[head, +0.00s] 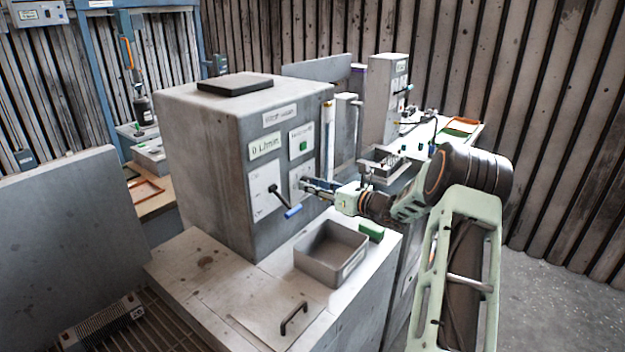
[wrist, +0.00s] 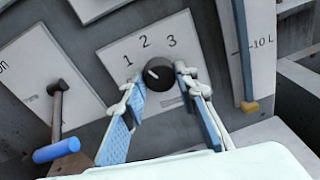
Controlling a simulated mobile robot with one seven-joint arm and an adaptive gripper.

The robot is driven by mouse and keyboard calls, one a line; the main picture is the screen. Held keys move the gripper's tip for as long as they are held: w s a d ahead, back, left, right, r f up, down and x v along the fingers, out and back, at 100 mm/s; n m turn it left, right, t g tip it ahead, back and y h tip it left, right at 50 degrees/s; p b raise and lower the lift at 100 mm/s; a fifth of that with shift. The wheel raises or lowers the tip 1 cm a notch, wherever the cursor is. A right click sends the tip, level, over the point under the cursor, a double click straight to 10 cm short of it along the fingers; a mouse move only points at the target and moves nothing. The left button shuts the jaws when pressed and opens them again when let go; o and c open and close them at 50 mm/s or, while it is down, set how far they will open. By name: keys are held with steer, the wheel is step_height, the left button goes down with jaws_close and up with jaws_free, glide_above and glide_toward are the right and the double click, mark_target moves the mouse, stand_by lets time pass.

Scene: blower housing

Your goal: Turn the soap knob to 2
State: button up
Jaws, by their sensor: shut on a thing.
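The soap knob (wrist: 160,76) is a round black dial on a white plate marked 1, 2 and 3 (wrist: 147,42). A short white mark shows left of the middle of its face; I cannot tell exactly which number it points to. My gripper (wrist: 158,79) has one finger on each side of the knob and is shut on it. In the head view my gripper (head: 304,184) reaches from the right to the front of the grey housing (head: 200,150), and its fingers hide the knob.
Left of the knob, a black lever with a blue handle (wrist: 56,150) sticks out; it also shows in the head view (head: 293,211). A gauge marked 10 L (wrist: 240,50) is to the right. A grey open bin (head: 332,252) and a green block (head: 370,231) stand below my gripper.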

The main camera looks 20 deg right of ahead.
steer(key=m+p, duration=0.3)
steer(key=m, duration=0.1)
steer(key=shift+g, duration=0.3)
steer(key=shift+m+y, duration=0.3)
steer(key=shift+m, duration=0.1)
steer(key=o, duration=1.2)
steer(key=shift+c, duration=0.2)
steer(key=v, duration=1.2)
